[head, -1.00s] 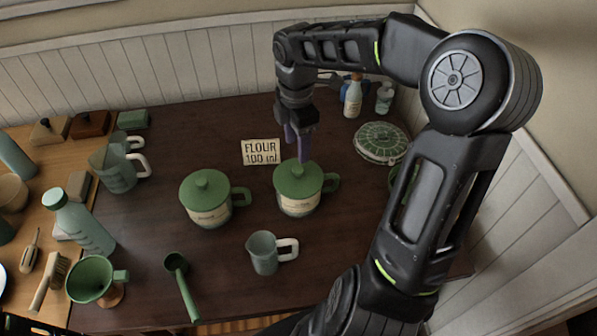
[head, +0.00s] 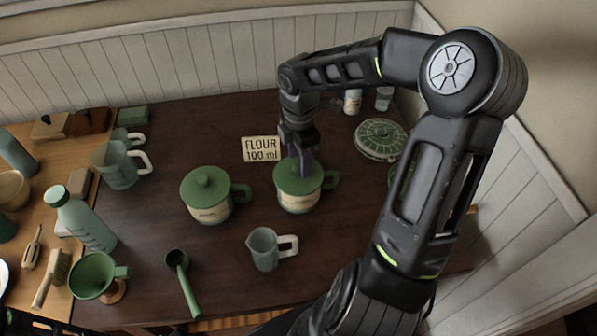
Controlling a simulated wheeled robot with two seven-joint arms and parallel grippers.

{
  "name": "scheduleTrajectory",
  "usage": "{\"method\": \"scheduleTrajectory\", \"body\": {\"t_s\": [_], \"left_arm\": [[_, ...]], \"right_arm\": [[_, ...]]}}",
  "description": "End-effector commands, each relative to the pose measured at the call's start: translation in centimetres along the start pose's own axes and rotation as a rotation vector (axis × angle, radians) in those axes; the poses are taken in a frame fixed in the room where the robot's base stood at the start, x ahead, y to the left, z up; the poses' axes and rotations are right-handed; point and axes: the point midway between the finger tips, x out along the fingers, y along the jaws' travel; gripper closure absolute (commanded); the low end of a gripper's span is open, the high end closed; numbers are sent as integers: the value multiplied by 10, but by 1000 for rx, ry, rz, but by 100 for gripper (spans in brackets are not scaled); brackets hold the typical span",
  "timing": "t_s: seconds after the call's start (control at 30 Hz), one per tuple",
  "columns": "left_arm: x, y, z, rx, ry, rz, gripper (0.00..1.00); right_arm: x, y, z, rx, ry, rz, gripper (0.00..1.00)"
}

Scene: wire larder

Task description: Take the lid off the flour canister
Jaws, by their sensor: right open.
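Two canisters with green lids and handles stand on the dark table. The right canister (head: 297,202) stands just below the card reading "FLOUR 100 ml" (head: 262,149); its own label is too small to read. Its green lid (head: 284,182) is on. My right gripper (head: 302,168) points down over this lid with its purple fingers at the lid's knob, and it is open. The fingers partly hide the knob, and I cannot tell whether they touch it. The left canister (head: 207,210) also has its lid (head: 206,186) on. My left gripper is not in view.
A clear measuring cup (head: 264,249) stands in front of the canisters, with a green scoop (head: 183,280) to its left. A round green patterned dish (head: 381,139) and bottles (head: 353,101) stand at back right. A jug (head: 116,165) stands at left.

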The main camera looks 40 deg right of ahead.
Motion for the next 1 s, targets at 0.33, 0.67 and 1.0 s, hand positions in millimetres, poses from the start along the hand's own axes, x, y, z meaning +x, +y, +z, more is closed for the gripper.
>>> {"method": "scheduleTrajectory", "body": {"t_s": [0.33, 0.67, 1.0], "left_arm": [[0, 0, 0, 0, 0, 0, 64], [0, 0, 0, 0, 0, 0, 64], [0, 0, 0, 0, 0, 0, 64]], "right_arm": [[14, 0, 0, 0, 0, 1, 48], [13, 0, 0, 0, 0, 1, 48], [13, 0, 0, 0, 0, 1, 71]]}}
